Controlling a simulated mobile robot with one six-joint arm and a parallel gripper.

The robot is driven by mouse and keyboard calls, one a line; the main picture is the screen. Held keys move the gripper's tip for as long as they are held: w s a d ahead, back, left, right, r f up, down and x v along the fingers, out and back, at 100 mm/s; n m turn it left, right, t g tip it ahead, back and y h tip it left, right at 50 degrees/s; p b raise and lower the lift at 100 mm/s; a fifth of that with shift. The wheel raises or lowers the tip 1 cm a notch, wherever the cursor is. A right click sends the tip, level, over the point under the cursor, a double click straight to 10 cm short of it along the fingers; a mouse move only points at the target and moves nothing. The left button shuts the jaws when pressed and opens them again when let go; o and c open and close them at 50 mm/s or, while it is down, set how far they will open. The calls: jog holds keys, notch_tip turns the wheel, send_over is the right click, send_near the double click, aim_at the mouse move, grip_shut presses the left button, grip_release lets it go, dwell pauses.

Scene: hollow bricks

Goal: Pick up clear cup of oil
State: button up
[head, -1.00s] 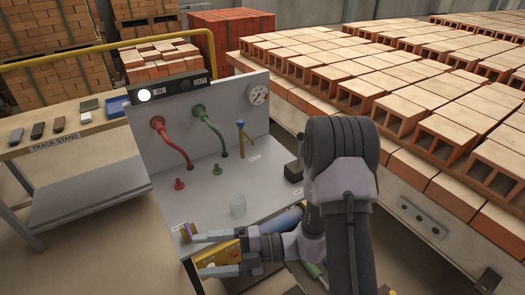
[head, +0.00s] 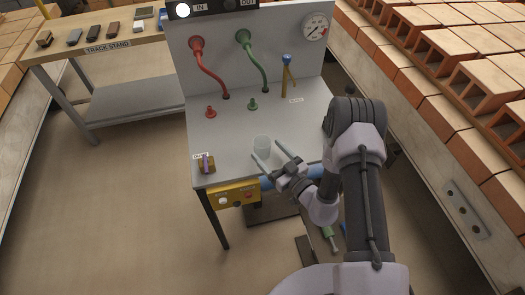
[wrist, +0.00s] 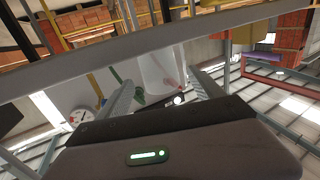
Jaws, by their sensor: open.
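A clear cup (head: 262,145) stands upright on the grey bench top (head: 230,130), near its front edge. It looks nearly colourless, and I cannot make out its contents. My gripper (head: 270,157) is open, with its two fingers pointing at the cup from the front, one to each side of its near face. In the wrist view the cup (wrist: 160,75) shows between the two fingers (wrist: 160,92), a little beyond them. I cannot tell whether the fingers touch it.
A wooden block with a purple strip (head: 206,163) is at the bench's front left corner. A red fitting (head: 210,111), a green fitting (head: 252,104) and a yellow tool with a blue top (head: 287,72) stand behind the cup. Brick stacks (head: 480,60) line the right.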

aim_at(267, 150)
jog(key=b+x, duration=0.1)
jog(key=x, duration=0.2)
jog(key=shift+w+a, duration=0.15)
jog(key=shift+a, duration=0.15)
jog(key=shift+w+a, duration=0.15)
jog(key=shift+w, duration=0.15)
jog(key=shift+r, duration=0.1)
jog(key=c, duration=1.5)
jog(key=shift+o, duration=0.2)
